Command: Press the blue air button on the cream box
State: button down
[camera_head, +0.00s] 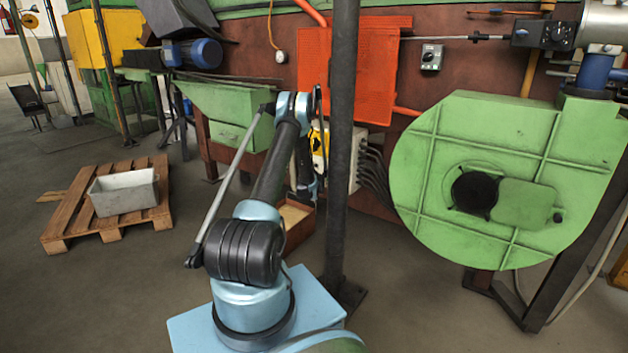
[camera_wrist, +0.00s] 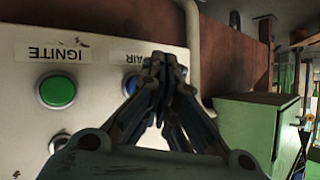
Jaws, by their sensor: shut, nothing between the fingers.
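The cream box (camera_wrist: 95,25) fills the left of the wrist view, with its labels upside down. The blue air button (camera_wrist: 131,84) is beside the AIR label (camera_wrist: 128,57), partly hidden behind my gripper. My gripper (camera_wrist: 165,64) is shut and empty, its fingertips just right of the blue button in the picture. I cannot tell whether they touch the box. In the head view the cream box (camera_head: 355,162) is partly hidden by a dark post, and my gripper (camera_head: 308,190) hangs to the left of it, with its fingertips unclear.
A green button (camera_wrist: 57,91) sits by the IGNITE label (camera_wrist: 58,52). A pale round button (camera_wrist: 59,143) is below it in the picture. The dark post (camera_head: 342,130) stands close to my arm. A green blower housing (camera_head: 440,200) is to the right. A green cabinet (camera_wrist: 250,125) is nearby.

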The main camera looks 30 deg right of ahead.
jog(key=shift+s+a, duration=0.3)
jog(key=shift+a, duration=0.4)
jog(key=shift+s+a, duration=0.3)
jog(key=shift+a, duration=0.45)
jog(key=shift+s+a, duration=0.3)
jog(key=shift+a, duration=0.4)
